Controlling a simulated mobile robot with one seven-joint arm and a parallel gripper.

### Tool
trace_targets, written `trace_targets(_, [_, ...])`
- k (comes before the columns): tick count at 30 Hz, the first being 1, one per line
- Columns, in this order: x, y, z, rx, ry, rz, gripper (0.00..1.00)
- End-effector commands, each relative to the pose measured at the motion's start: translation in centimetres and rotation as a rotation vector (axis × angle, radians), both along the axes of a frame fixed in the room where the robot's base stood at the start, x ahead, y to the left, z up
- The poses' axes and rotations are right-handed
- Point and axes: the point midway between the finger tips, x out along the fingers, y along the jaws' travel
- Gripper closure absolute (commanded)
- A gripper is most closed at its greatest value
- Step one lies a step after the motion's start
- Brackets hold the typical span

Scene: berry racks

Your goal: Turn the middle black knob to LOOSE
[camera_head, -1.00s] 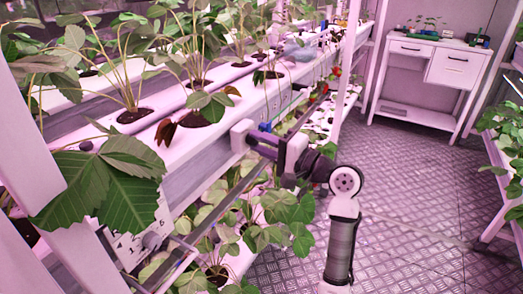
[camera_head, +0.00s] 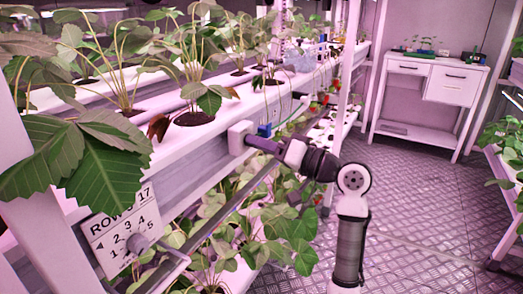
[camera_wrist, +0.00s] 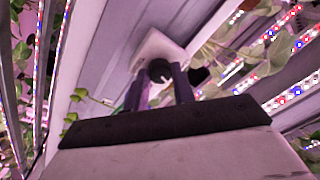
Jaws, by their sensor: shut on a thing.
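In the wrist view a black round knob (camera_wrist: 160,69) with a small light mark at its lower right sits on a white mount (camera_wrist: 158,45). My gripper (camera_wrist: 161,88) has one finger on each side of the knob and is shut on it. In the head view my gripper (camera_head: 262,145) reaches from the right to the white mount (camera_head: 239,137) on the front of the rack. The knob is hidden there by the fingers. No LOOSE marking can be read in either view.
A white plant gutter (camera_head: 150,150) with leafy plants runs above the mount. Leaves hang below my gripper. The aisle floor (camera_head: 420,200) is clear.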

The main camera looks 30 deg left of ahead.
Motion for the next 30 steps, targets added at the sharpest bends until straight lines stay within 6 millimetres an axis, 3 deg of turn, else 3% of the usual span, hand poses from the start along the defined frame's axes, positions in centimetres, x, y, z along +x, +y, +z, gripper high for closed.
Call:
trace_targets(18, [0.00, -0.01, -0.03, 0.001, -0.039, 0.001, 0.97])
trace_targets(19, [0.01, -0.01, -0.02, 0.001, -0.039, 0.001, 0.72])
trace_targets(23, [0.01, -0.01, -0.02, 0.001, -0.039, 0.001, 0.55])
trace_targets(30, [0.01, -0.01, -0.01, 0.002, -0.039, 0.000, 0.53])
